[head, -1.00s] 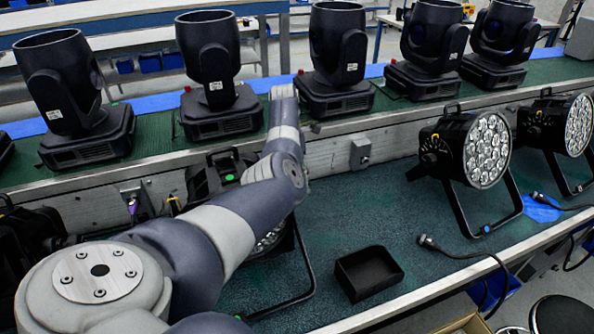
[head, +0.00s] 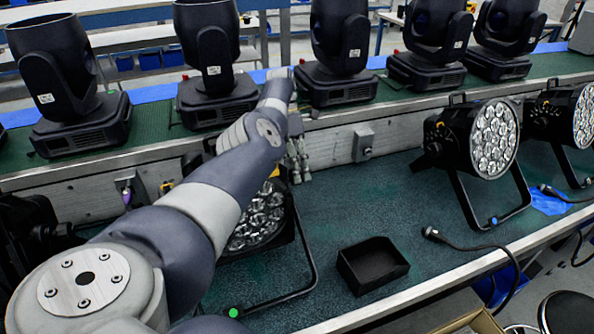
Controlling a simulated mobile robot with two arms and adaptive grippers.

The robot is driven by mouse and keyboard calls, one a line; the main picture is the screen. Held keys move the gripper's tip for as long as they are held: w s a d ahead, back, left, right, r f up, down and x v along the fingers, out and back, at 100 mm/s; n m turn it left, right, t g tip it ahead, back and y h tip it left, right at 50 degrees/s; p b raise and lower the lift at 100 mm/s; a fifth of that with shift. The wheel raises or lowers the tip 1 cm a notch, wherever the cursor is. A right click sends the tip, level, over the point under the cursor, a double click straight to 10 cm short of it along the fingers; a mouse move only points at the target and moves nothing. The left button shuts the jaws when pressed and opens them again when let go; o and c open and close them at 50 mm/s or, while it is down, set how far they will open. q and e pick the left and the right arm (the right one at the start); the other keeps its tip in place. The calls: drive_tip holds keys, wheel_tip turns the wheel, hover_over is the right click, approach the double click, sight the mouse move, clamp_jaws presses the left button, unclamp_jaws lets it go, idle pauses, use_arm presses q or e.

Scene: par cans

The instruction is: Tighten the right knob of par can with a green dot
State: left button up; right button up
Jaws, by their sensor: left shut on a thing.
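The par can (head: 262,217) with a green dot (head: 233,312) on its stand sits on the bench in the middle left. Its lens face shows toward me, and its left and upper parts are largely hidden by my left arm. My left gripper (head: 299,161) is at the par can's right side, fingers pointing down, shut on what appears to be the right knob. The knob itself is hidden by the fingers. My right gripper is not in view.
Another par can (head: 483,140) with a blue dot stands to the right, with one more at the far right edge. A black open tray (head: 372,266) lies on the bench near a cable (head: 470,243). Several moving-head lights stand on the raised shelf behind.

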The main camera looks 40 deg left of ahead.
use_arm(q)
drive_tip(key=shift+s+d+f, duration=0.1)
drive_tip(key=shift+s+f, duration=0.05)
drive_tip(key=shift+f, duration=0.1)
drive_tip(key=o, duration=0.8)
drive_tip(key=shift+o, duration=1.4)
drive_tip(key=shift+r, duration=0.1)
drive_tip(key=shift+r, duration=0.1)
